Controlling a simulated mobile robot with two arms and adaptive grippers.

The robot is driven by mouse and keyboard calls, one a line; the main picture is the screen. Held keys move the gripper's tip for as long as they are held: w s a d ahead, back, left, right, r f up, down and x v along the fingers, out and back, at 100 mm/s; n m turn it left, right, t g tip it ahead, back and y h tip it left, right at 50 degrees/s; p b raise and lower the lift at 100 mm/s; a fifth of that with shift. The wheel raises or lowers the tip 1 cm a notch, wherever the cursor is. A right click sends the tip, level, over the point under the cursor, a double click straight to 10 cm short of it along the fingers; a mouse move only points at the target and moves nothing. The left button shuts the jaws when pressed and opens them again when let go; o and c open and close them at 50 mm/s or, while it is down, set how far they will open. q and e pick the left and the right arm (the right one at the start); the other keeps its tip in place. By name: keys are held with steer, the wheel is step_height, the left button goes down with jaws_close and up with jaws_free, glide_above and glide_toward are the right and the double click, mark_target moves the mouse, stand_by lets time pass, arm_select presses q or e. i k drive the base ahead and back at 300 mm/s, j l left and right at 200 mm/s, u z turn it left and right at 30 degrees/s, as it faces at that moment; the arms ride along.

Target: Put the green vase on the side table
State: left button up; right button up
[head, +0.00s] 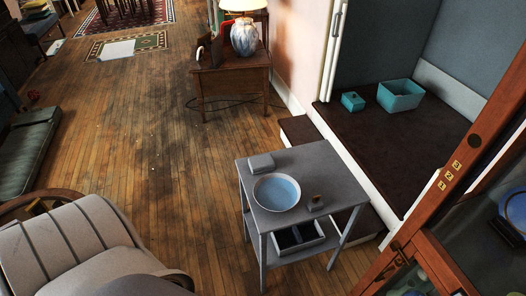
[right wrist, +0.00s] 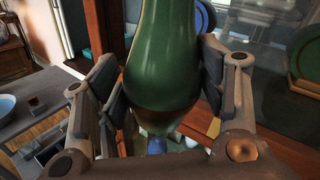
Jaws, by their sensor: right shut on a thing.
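The green vase (right wrist: 162,50), glossy with a darker brownish lower part, fills the middle of the right wrist view. My right gripper (right wrist: 165,95) is shut on it, one finger on each side. The vase's upper end is cut off by the frame. The head view shows neither the vase nor either gripper. A grey two-tier side table (head: 335,185) stands right of centre in the head view. On its top are a blue-and-white bowl (head: 277,192), a small grey box (head: 261,162) and a small brown-topped block (head: 315,203). Part of this table also shows in the right wrist view (right wrist: 75,125).
A wooden cabinet (head: 375,280) with glass stands at the lower right. A wooden table (head: 225,75) with a lamp is at the back. A pale armchair (head: 70,250) is at lower left. Teal boxes (head: 401,95) sit on a dark ledge. The wooden floor's middle is clear.

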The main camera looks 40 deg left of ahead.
mark_target(316, 162)
steer(key=i+j+u, duration=0.15)
steer(key=j+u, duration=0.15)
steer(key=i+j+u, duration=0.15)
steer(key=j+u, duration=0.15)
steer(key=i+j+u, duration=0.25)
steer(key=i+j, duration=0.35)
steer(key=j, duration=0.2)
